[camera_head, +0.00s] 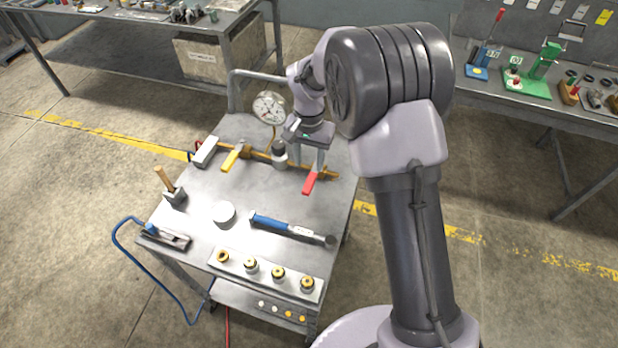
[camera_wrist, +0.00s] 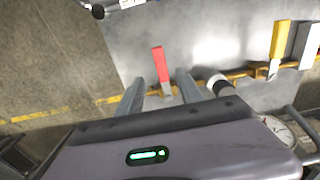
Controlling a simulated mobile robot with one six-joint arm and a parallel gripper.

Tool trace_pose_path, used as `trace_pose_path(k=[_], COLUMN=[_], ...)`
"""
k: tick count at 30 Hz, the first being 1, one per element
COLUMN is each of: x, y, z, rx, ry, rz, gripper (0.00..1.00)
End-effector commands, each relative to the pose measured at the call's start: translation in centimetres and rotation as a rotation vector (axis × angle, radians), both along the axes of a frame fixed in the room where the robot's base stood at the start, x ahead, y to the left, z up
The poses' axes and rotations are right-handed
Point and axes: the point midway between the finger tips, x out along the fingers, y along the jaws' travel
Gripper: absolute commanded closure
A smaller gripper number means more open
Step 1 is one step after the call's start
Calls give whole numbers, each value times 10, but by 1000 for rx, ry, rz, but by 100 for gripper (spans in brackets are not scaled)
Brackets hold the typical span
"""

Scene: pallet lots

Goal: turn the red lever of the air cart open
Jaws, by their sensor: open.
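The air cart (camera_head: 185,228) has a grey top with a brass pipe (camera_head: 262,155) running along its far side. The red lever (camera_head: 310,183) sits near the pipe's right end and points across the pipe, towards the cart's near side. My gripper (camera_head: 308,160) is open and reaches down over the lever's pipe end. In the wrist view the red lever (camera_wrist: 160,64) shows between the two open fingers (camera_wrist: 159,80), with its free end beyond them. No contact is visible, and I cannot tell the fingertips' height against the lever.
A yellow lever (camera_head: 231,158) and a pressure gauge (camera_head: 269,108) are left of my gripper. Benches stand at the back left and right.

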Motion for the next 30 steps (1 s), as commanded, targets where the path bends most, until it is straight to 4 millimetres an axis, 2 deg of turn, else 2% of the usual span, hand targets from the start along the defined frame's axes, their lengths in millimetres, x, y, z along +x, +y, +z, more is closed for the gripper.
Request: trace_pose_path(k=[1,3,9,13,21,27,28,30], x=[-1,-1,-1,0,0,0,0,0], y=[0,0,0,0,0,0,0,0], z=[-20,-40,-80,-90,-91,-91,-91,-90], rx=[0,-1,0,0,0,0,0,0], ry=[2,3,1,0,0,-1,-1,-1], rz=[0,1,0,0,0,0,0,0], gripper=[56,56,56,56,56,96,100,100])
